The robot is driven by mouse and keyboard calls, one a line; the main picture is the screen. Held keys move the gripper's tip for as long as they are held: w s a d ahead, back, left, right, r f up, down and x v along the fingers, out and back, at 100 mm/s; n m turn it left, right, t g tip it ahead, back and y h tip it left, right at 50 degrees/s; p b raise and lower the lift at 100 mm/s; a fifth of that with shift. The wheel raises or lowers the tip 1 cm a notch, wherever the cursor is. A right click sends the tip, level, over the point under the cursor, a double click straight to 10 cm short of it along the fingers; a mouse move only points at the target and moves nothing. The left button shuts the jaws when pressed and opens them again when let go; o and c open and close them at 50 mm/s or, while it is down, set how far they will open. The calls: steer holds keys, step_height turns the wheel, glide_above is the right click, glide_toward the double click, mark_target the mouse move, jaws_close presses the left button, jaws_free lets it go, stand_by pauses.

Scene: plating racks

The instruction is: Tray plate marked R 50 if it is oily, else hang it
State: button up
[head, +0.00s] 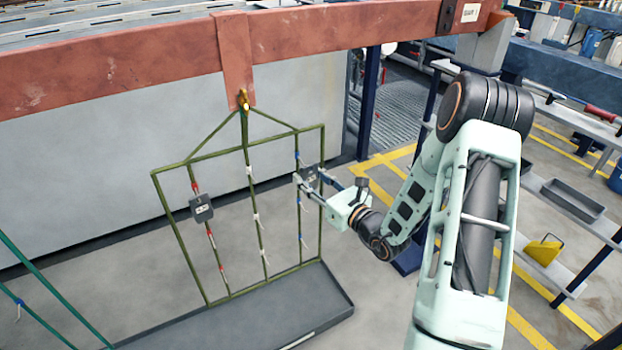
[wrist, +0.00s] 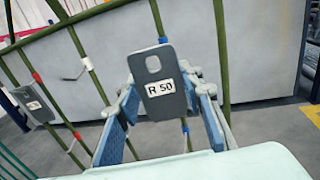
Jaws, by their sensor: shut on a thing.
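The plate marked R 50 (wrist: 161,102) is a dark grey rounded tag with a slot near its top and a white label. Its visible face looks evenly matte, and I make out no shiny patch. My gripper (wrist: 160,84) is shut on its side edges and holds it upright. In the head view the plate (head: 311,175) is at the right part of the olive-green rack (head: 192,156), partly behind my gripper (head: 306,181). I cannot tell whether it touches a rack hook. The rack hangs from a red beam (head: 120,68) and has coloured hooks.
Another grey plate (head: 201,208) hangs on the rack's left side. A long dark tray (head: 325,300) lies under the rack. A shelf at right holds a grey tray (head: 574,201) and a yellow object (head: 543,250). Part of a green rack (head: 35,275) shows at lower left.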

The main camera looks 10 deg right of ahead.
steer(key=shift+w+a, duration=0.15)
steer(key=shift+w, duration=0.25)
stand_by(0.4)
steer(key=shift+w+a, duration=0.1)
steer(key=shift+w, duration=0.35)
steer(key=shift+w, duration=0.15)
steer(key=shift+w+a+f+b, duration=0.15)
steer(key=shift+w+f+b, duration=0.1)
steer(key=shift+b, duration=0.05)
steer(key=shift+w+a+f, duration=0.1)
steer(key=shift+w, duration=0.15)
steer(key=shift+w+f+b, duration=0.2)
steer(key=shift+f+b, duration=0.1)
stand_by(0.6)
stand_by(0.3)
steer(key=o, duration=1.4)
steer(key=shift+c, duration=0.2)
